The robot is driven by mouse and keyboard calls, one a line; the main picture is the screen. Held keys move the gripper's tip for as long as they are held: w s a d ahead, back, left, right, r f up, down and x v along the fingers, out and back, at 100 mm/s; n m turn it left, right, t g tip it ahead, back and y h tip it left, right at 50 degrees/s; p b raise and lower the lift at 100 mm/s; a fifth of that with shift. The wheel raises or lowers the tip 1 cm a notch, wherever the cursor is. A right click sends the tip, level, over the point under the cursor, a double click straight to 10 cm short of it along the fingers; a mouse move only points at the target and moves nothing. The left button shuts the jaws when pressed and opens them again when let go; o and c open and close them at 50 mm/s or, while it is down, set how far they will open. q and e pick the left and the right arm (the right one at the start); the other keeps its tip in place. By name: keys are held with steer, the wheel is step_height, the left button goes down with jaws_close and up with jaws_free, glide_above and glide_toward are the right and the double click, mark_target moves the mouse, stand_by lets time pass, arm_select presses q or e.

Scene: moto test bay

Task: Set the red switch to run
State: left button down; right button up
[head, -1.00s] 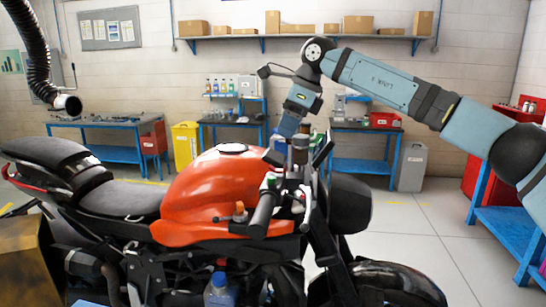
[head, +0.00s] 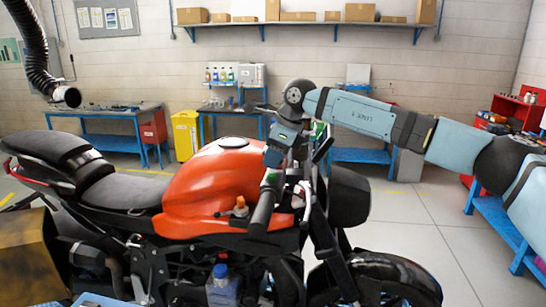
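The orange motorcycle (head: 205,185) stands side-on across the middle of the head view. Its near handlebar grip (head: 262,212) points toward me, with a switch housing and levers behind it. I cannot make out the red switch or its setting; the parts there are small and partly behind my arm. My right gripper (head: 273,157) comes down from above at the handlebar, just beyond the grip and beside the tank. Its fingers are too small and covered to tell whether they are open or touch anything. My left gripper is not in view.
Blue workbenches (head: 110,115) and a yellow bin (head: 186,135) stand along the back wall. A shelf with boxes (head: 300,22) hangs above. A black hose (head: 35,60) hangs at the upper left. The floor (head: 410,225) right of the bike is clear.

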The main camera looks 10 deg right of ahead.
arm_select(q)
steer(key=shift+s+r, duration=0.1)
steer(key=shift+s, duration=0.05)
arm_select(e)
jaws_close()
steer(key=shift+w+a+g+h, duration=0.1)
steer(key=shift+a+g+h, duration=0.25)
steer(key=shift+h, duration=0.55)
steer(key=h, duration=0.1)
steer(key=g+h, duration=0.1)
steer(key=h, duration=0.1)
steer(key=shift+w+a+f, duration=0.15)
steer(key=shift+a+f, duration=0.05)
steer(key=shift+g+h, duration=0.3)
steer(key=shift+g, duration=0.05)
steer(key=shift+a, duration=0.1)
steer(key=shift+f, duration=0.1)
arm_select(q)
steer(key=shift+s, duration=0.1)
arm_select(e)
steer(key=o, duration=0.5)
jaws_free()
